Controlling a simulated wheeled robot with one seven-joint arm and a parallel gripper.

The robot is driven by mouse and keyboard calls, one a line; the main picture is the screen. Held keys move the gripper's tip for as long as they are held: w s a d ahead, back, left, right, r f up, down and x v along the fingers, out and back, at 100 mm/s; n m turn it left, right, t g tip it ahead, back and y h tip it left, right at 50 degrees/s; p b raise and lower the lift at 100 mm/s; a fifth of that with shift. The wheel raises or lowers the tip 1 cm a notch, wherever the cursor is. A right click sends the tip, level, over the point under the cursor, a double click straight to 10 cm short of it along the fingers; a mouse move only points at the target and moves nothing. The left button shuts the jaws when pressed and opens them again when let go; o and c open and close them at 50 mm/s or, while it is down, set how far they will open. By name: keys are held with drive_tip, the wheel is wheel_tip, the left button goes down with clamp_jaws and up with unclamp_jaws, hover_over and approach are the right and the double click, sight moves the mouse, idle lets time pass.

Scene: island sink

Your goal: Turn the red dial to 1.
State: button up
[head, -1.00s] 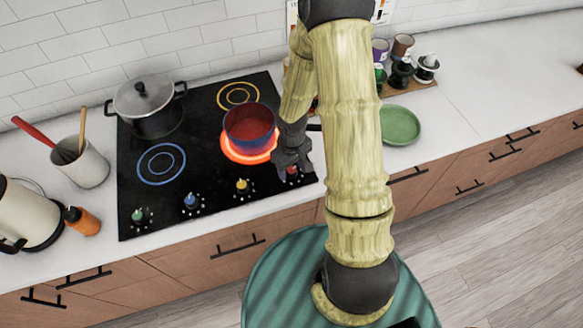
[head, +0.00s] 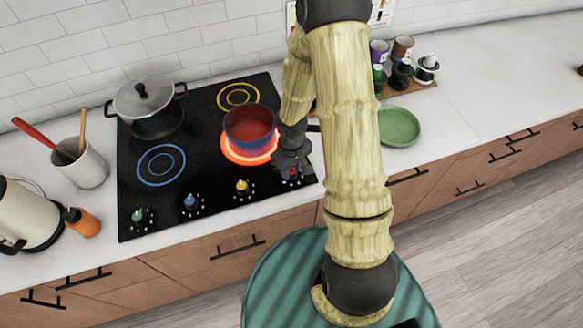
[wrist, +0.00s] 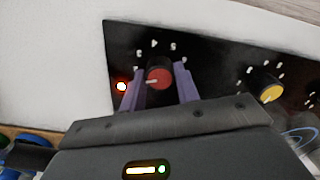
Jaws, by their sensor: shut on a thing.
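The red dial (wrist: 160,77) is at the corner of the black cooktop in the wrist view, with its white pointer mark toward the lower left. White numbers ring it; a 4 and a 5 show above it, the lower ones are hidden. My gripper (wrist: 161,88) is shut on the dial, one purple finger on each side. In the head view my gripper (head: 291,168) is at the front right of the cooktop and mostly covers the red dial (head: 292,178).
A blue pot (head: 249,126) with red contents stands on the glowing red burner (head: 232,156), close to my gripper. The yellow dial (head: 242,187) is to the left of the red one. A green plate (head: 400,126) lies to the right.

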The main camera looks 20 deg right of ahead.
sight(291, 171)
drive_tip(key=shift+n, duration=0.4)
drive_tip(key=shift+n+p, duration=0.5)
drive_tip(key=shift+n, duration=1.8)
drive_tip(key=o, duration=1)
drive_tip(key=shift+c, duration=0.2)
wheel_tip(291, 171, up, 18)
drive_tip(key=p, duration=0.2)
drive_tip(key=shift+f, duration=0.25)
drive_tip(key=shift+s, duration=0.1)
